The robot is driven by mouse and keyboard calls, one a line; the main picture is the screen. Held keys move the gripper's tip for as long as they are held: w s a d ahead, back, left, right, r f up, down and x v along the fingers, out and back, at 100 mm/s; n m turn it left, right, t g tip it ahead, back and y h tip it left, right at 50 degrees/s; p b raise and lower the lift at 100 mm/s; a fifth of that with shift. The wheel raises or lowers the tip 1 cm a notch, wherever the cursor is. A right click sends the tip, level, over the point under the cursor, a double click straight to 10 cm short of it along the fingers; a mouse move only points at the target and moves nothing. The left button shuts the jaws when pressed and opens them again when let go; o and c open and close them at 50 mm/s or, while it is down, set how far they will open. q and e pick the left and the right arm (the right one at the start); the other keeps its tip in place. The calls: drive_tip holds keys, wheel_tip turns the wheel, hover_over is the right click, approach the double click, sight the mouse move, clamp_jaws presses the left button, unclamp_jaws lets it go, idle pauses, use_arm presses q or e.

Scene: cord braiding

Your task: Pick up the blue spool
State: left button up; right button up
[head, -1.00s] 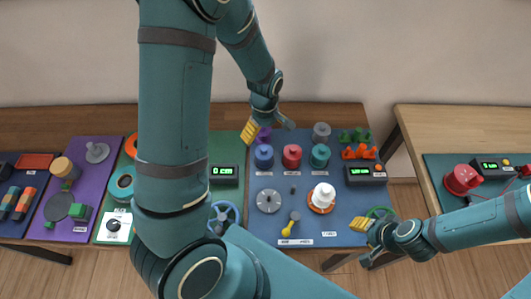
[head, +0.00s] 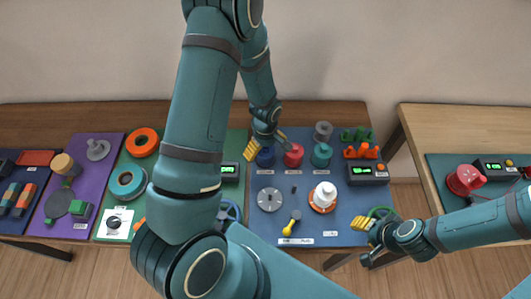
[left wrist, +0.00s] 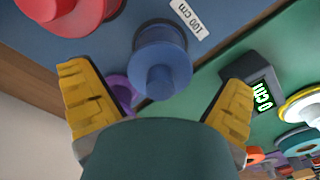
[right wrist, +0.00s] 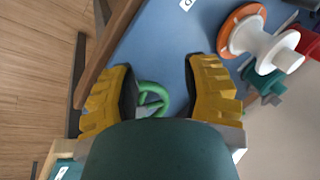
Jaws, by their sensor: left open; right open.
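The blue spool (head: 265,157) stands on the blue mat in the head view, partly hidden by my left gripper (head: 251,148). In the left wrist view the blue spool (left wrist: 160,68) lies ahead, roughly centred between the open yellow fingers of my left gripper (left wrist: 158,100); no contact shows. A purple spool (left wrist: 121,90) is partly hidden beside it, near the left finger. My right gripper (head: 362,224) is open at the mat's front right corner. In the right wrist view a green ring-shaped thing (right wrist: 152,98) shows between the fingers of my right gripper (right wrist: 163,90).
A red spool (head: 293,155) and a teal spool (head: 321,155) stand to the right of the blue one. A white spool (head: 323,196) sits on an orange ring in front. A display box (left wrist: 263,92) stands near my left gripper's right finger. A grey dial (head: 270,200) lies in front.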

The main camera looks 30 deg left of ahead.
use_arm(q)
drive_tip(key=shift+c, duration=0.3)
drive_tip(key=c, duration=1.3)
drive_tip(key=shift+o, duration=0.2)
drive_tip(key=shift+r, duration=0.1)
